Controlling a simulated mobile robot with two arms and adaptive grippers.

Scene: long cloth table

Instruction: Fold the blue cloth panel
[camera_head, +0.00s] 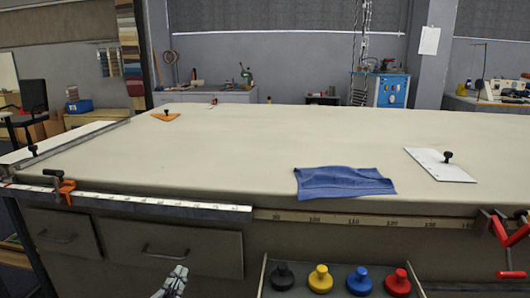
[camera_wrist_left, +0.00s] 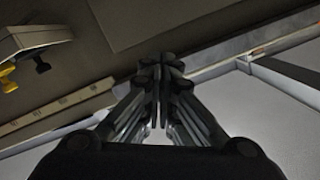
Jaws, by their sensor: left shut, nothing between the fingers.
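The blue cloth panel (camera_head: 345,183) lies on the long cream table (camera_head: 240,150), near its front edge and right of the middle. It looks mostly flat, with small wrinkles and a slightly raised or doubled left edge; I cannot tell how many layers it has. My left gripper (camera_head: 178,275) is low in front of the table drawers, left of the cloth and well apart from it. In the left wrist view its fingers (camera_wrist_left: 158,80) are together with nothing between them. My right gripper is not in view.
A tray with knobbed weights, including a yellow one (camera_head: 320,279), stands before the table. A white plate with a black knob (camera_head: 440,165) lies right of the cloth. An orange clamp (camera_head: 66,190) and a red clamp (camera_head: 508,245) sit at the front edge. The table's middle is clear.

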